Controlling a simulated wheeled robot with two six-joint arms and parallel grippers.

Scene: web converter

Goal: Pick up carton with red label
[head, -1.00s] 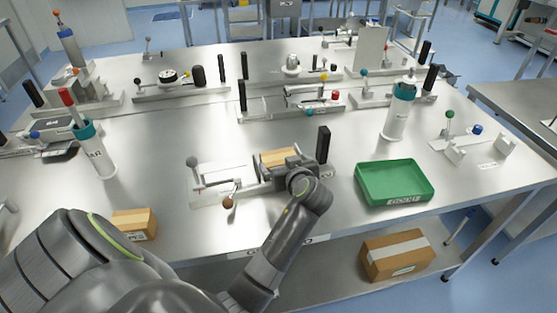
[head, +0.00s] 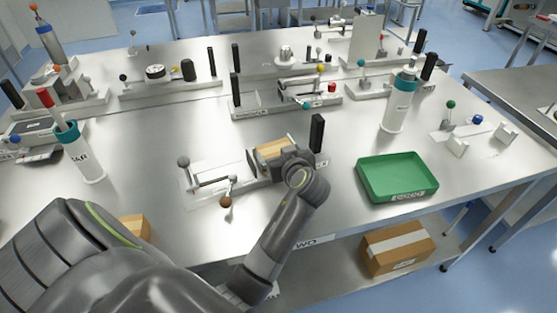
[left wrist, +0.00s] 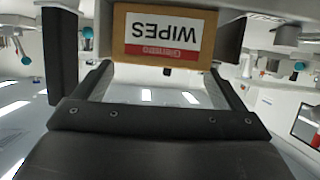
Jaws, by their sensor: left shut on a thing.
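A small brown carton (head: 272,149) is at the middle of the steel table, partly hidden by my left gripper (head: 280,156). In the left wrist view the carton (left wrist: 120,35) shows a red and white label (left wrist: 163,36) reading "WIPES", upside down. It sits between the two fingers of the left gripper (left wrist: 150,40), which is shut on it. I cannot tell whether the carton is clear of the table. My right gripper is not in view.
A green tray (head: 360,182) stands to the right. A fixture with a brown knob (head: 226,201) is just left of the carton and a black post (head: 317,133) just right. Another carton (head: 135,228) is at front left; one (head: 397,248) is on the lower shelf.

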